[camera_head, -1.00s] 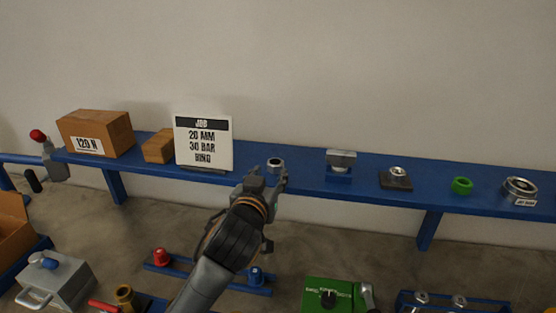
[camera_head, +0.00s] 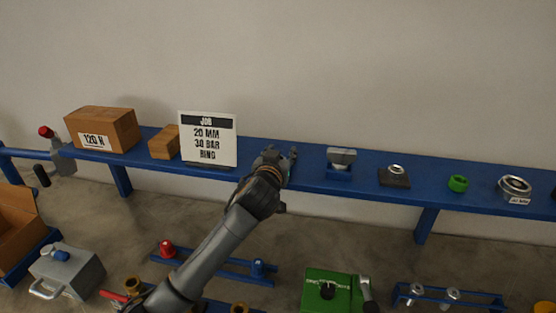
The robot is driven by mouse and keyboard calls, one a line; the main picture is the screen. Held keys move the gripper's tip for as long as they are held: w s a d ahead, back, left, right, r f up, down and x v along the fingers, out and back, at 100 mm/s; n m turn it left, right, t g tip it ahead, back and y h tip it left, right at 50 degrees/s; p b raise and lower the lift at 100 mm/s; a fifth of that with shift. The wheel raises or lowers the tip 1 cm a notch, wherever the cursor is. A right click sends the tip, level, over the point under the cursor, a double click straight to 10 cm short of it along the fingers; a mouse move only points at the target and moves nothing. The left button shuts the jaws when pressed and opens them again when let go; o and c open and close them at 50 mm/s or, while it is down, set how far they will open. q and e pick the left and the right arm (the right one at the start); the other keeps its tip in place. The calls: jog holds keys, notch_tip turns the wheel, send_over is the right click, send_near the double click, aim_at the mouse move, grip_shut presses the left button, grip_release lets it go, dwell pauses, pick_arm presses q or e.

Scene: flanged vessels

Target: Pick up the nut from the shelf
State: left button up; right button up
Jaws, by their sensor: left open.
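My left gripper (camera_head: 281,153) reaches up from below to the blue shelf (camera_head: 312,174), just right of the job sign. Its jaws are open, with the fingertips over the shelf top. The small silver nut that stood at this spot earlier is hidden behind the gripper, so I cannot tell whether the fingers are around it or touching it. My right gripper is not in view.
The job sign (camera_head: 208,140) stands close left of my gripper, with cardboard boxes (camera_head: 102,131) beyond. To the right are a grey block (camera_head: 341,157), a dark plate (camera_head: 394,178), a green ring (camera_head: 457,183) and a round metal part (camera_head: 515,186).

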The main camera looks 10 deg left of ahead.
pick_arm(q)
grip_shut()
dwell(0.8)
